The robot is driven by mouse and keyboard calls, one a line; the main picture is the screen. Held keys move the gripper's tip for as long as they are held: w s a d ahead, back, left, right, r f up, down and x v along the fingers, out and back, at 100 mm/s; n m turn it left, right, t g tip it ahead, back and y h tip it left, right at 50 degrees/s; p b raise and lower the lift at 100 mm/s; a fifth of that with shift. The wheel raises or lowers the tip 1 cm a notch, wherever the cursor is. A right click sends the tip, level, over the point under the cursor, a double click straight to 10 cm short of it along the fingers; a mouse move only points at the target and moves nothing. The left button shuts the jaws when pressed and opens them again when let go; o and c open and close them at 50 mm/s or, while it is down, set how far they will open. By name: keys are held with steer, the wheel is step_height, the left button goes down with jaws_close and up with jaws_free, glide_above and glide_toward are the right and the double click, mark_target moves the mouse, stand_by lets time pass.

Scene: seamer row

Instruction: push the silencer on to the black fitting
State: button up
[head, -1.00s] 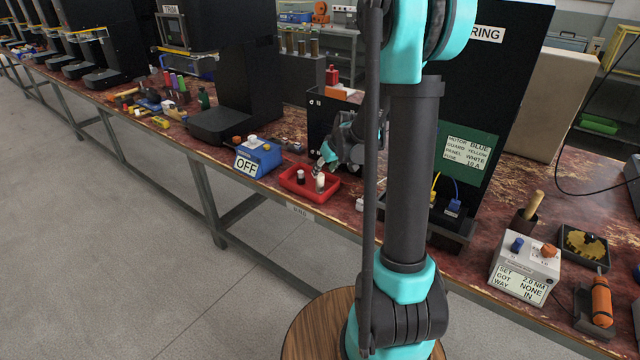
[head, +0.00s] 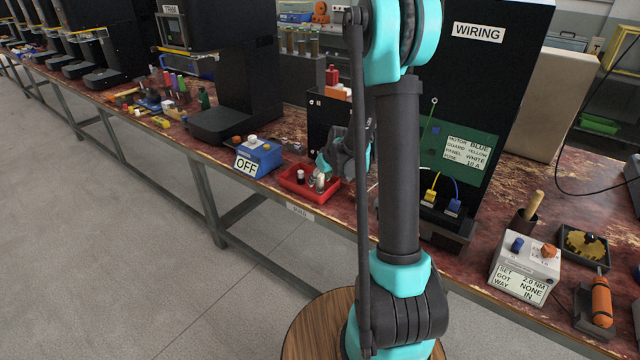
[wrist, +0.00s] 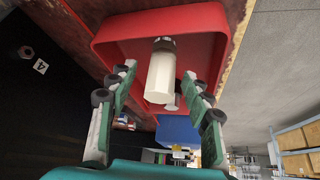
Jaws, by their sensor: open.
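A white silencer (wrist: 161,76) with a dark end stands in the red tray and shows between my fingers in the wrist view. In the head view, white pieces stand in the tray, the nearer one (head: 320,182) by my fingertips. My gripper (wrist: 158,84) is open, its fingers on either side of the silencer; I see no clear grip. In the head view my gripper (head: 321,173) is at the tray's right side. A second pale piece (wrist: 173,103) is partly hidden behind the silencer. A hex-shaped fitting (wrist: 26,52) shows on the dark panel beside a "4" label; its colour is unclear.
The red tray (head: 291,186) sits near the bench's front edge. A blue box marked OFF (head: 262,156) stands to its left. The black box (head: 318,112) stands behind the tray. The WIRING panel (head: 475,80) is to the right. Open floor lies in front.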

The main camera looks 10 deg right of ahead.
steer(key=shift+w+f, duration=0.1)
steer(key=shift+f, duration=0.1)
jaws_close()
stand_by(0.4)
steer(key=shift+r, duration=0.1)
step_height(320, 180, up, 20)
stand_by(0.8)
stand_by(0.3)
